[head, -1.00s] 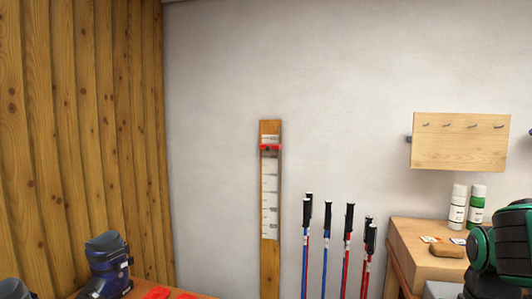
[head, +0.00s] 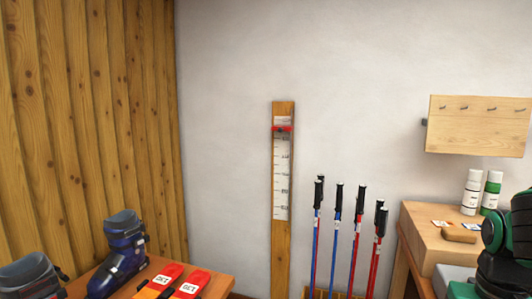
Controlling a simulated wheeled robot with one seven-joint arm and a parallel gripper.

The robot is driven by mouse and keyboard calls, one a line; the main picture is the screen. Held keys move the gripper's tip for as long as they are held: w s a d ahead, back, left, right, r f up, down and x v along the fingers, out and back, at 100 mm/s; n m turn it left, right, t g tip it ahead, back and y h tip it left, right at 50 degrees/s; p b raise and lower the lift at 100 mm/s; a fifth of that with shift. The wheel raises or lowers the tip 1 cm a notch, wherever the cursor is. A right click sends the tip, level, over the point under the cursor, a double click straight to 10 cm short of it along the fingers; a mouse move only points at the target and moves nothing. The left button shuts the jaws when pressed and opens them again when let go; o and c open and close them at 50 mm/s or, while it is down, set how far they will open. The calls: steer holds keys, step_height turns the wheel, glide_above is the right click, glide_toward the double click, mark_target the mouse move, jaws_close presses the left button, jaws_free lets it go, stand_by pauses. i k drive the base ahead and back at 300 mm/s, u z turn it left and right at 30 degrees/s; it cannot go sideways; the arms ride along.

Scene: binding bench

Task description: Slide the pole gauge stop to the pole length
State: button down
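The pole gauge (head: 283,240) is a tall wooden board upright against the white wall, with a white marked scale (head: 281,180) on its face. The red gauge stop (head: 282,129) sits near the top of the scale. Its numbers are too small to read surely. Several ski poles, blue (head: 336,235) and red (head: 357,235) with black grips, stand upright just right of the gauge. Part of my dark and green arm shows at the right edge. My gripper is not in view.
A wooden bench with a blue ski boot (head: 119,250) and red skis marked 130 (head: 190,286) is at lower left. A wooden cabinet (head: 425,235) with two bottles (head: 471,192) stands right. A hook board (head: 478,127) hangs above it.

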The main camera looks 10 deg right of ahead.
mark_target(280, 129)
steer(key=k, duration=0.65)
steer(key=u, duration=0.5)
steer(key=i, duration=1.8)
steer(key=z, duration=0.2)
